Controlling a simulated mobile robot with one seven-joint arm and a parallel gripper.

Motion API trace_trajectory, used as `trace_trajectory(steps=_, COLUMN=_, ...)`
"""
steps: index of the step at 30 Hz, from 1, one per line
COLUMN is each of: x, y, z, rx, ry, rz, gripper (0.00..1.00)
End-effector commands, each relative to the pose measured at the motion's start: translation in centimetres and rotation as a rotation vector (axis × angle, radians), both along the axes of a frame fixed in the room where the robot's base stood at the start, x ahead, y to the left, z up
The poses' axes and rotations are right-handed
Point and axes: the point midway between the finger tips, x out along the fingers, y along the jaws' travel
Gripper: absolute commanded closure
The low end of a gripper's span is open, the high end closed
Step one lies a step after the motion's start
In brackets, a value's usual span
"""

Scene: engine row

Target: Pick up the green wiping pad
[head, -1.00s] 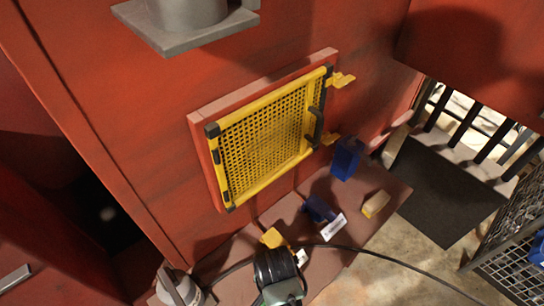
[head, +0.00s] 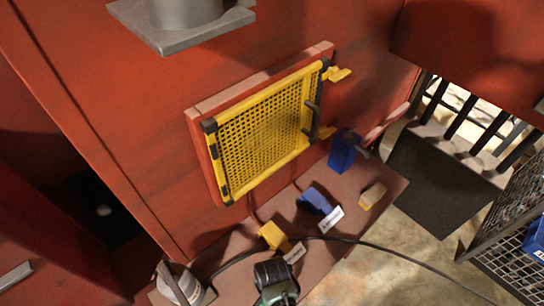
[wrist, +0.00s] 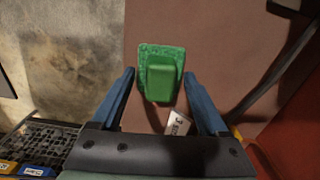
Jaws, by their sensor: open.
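The green wiping pad (wrist: 161,62) shows in the wrist view, a rough green slab with a smoother raised green grip block on top. It lies on the brown ledge (wrist: 222,45). My gripper (wrist: 159,73) is open, its two blue fingers on either side of the pad's near part, with gaps showing and no grip on it. In the head view my arm's dark end (head: 275,278) is at the bottom, over the ledge; I cannot make out the pad there.
A white tag (wrist: 180,122) lies just below the pad. A yellow item (head: 274,236), a blue item (head: 314,200), a tan block (head: 372,196) and a blue box (head: 342,151) stand on the ledge. A black cable (head: 365,243) crosses it. A mesh crate (head: 508,240) is at right.

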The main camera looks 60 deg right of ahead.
Motion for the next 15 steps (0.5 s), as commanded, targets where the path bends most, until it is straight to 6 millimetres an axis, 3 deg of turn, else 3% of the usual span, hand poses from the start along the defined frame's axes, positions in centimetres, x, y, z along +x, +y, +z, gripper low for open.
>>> trace_trajectory(steps=3, x=0.02, y=-0.01, z=0.03, rx=0.000, ry=0.000, rz=0.000, gripper=0.24)
trace_trajectory(steps=15, x=0.01, y=0.00, z=0.05, rx=0.000, ry=0.000, rz=0.000, gripper=0.96)
